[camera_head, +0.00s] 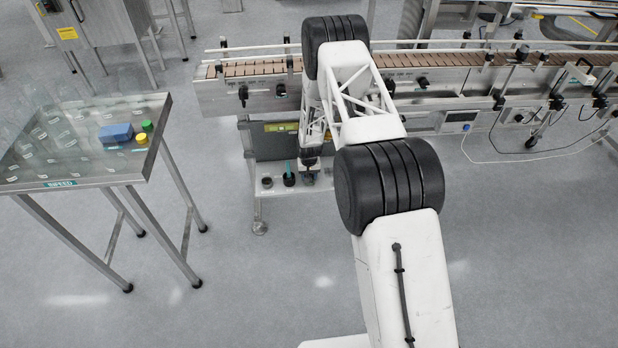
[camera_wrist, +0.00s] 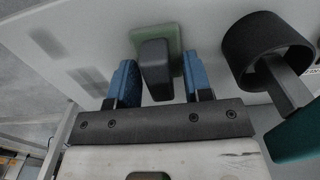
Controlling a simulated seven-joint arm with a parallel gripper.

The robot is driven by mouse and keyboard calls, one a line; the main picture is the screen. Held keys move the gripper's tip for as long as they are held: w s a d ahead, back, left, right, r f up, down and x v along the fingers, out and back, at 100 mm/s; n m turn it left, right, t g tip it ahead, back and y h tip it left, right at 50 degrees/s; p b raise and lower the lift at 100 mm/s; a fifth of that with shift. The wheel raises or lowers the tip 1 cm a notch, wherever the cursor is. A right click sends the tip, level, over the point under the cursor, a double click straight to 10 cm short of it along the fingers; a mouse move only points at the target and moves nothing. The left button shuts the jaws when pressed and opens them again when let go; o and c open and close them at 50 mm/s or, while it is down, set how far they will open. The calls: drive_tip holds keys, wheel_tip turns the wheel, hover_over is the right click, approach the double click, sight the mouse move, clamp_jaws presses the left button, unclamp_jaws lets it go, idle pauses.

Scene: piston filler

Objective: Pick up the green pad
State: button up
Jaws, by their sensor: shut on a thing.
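The green pad (camera_wrist: 172,33) is a pale green square with a dark grey block-like grip (camera_wrist: 156,72) standing on it, and it shows at the top middle of the wrist view. My gripper (camera_wrist: 159,64) has its blue fingers on either side of the grip, shut on it. The pad is against or close to the light shelf surface; I cannot tell whether they touch. In the head view my gripper (camera_head: 309,170) is down at the low shelf beneath the conveyor, and I cannot make out the pad there.
A black cup (camera_wrist: 238,55) with a teal-handled tool (camera_wrist: 298,142) is right of the gripper in the wrist view. The conveyor (camera_head: 240,92) runs above the low shelf (camera_head: 268,191). An infeed table (camera_head: 100,165) with blue, green and yellow items stands left.

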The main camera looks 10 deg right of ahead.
drive_tip(key=shift+r, duration=0.15)
drive_tip(key=shift+r, duration=0.6)
drive_tip(key=shift+s+r, duration=0.2)
drive_tip(key=shift+r, duration=0.35)
drive_tip(key=shift+s+r, duration=0.15)
drive_tip(key=shift+r, duration=0.4)
drive_tip(key=s+d+r, duration=0.1)
drive_tip(key=s, duration=1.4)
drive_tip(key=shift+s+d+r, duration=0.15)
drive_tip(key=o, duration=0.4)
drive_tip(key=shift+c, duration=1.3)
drive_tip(key=w+d+r+m, duration=0.3)
drive_tip(key=w+d+m, duration=0.6)
drive_tip(key=w, duration=0.1)
drive_tip(key=shift+w, duration=0.2)
